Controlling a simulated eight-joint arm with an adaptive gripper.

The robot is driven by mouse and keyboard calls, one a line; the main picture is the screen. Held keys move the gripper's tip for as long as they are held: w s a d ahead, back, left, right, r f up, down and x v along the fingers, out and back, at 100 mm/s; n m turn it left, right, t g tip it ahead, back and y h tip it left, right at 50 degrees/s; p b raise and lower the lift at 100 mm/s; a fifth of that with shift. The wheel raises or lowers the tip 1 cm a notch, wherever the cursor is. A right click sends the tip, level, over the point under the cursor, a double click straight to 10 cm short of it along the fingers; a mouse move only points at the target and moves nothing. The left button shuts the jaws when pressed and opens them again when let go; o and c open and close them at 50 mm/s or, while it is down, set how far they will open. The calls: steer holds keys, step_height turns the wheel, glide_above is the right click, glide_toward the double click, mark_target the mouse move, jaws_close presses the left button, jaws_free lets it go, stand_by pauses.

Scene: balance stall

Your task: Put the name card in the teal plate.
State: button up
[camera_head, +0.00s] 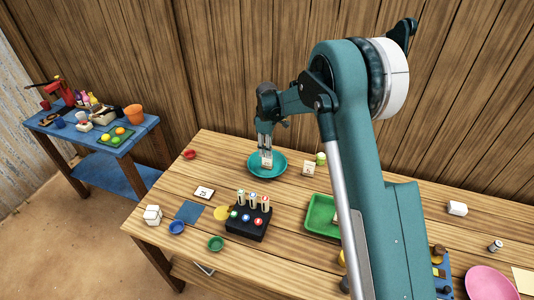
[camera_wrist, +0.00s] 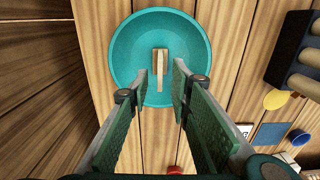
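A small pale upright card (camera_head: 267,162), which looks like a name card, stands inside the teal plate (camera_head: 253,174). In the wrist view the card (camera_wrist: 160,68) shows from above as a narrow strip, within the rim of the teal plate (camera_wrist: 125,50). My gripper (camera_head: 266,150) is just above the card over the plate. In the wrist view my gripper (camera_wrist: 159,80) is open, with one finger on each side of the card and visible gaps between. The writing on the card is too small to read.
Another upright card (camera_head: 309,168) stands right of the plate. A flat white card (camera_head: 203,192) lies in front left. A black block with pegs (camera_head: 248,222) and a green tray (camera_head: 319,216) are nearer. A red dish (camera_head: 189,154) is left of the plate.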

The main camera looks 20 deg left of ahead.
steer(key=shift+r+p, duration=0.35)
steer(key=shift+r, duration=1.7)
steer(key=shift+d+r, duration=0.35)
steer(key=shift+d, duration=0.05)
steer(key=s+d+r+m+t+y+b, duration=0.1)
steer(key=s+d+r+m, duration=0.25)
steer(key=d+r, duration=0.75)
steer(key=s+d+r+m+t+b, duration=0.1)
steer(key=s+d+r+m, duration=0.3)
steer(key=d+r, duration=0.7)
steer(key=s+d+r+m+t+b, duration=0.25)
steer(key=s+d+m, duration=0.35)
steer(key=s+d, duration=1.5)
steer(key=s+d+f+m+t, duration=0.1)
steer(key=s+d+f+m, duration=0.1)
steer(key=s+d, duration=0.2)
steer(key=s+d+f+m+t+h, duration=0.1)
steer(key=s+d+f+m, duration=0.1)
steer(key=s+d, duration=0.3)
steer(key=s+f, duration=0.1)
steer(key=s, duration=0.3)
steer(key=shift+s+d+f+t, duration=0.15)
steer(key=shift+s+f+t, duration=0.15)
steer(key=shift+s+t, duration=0.05)
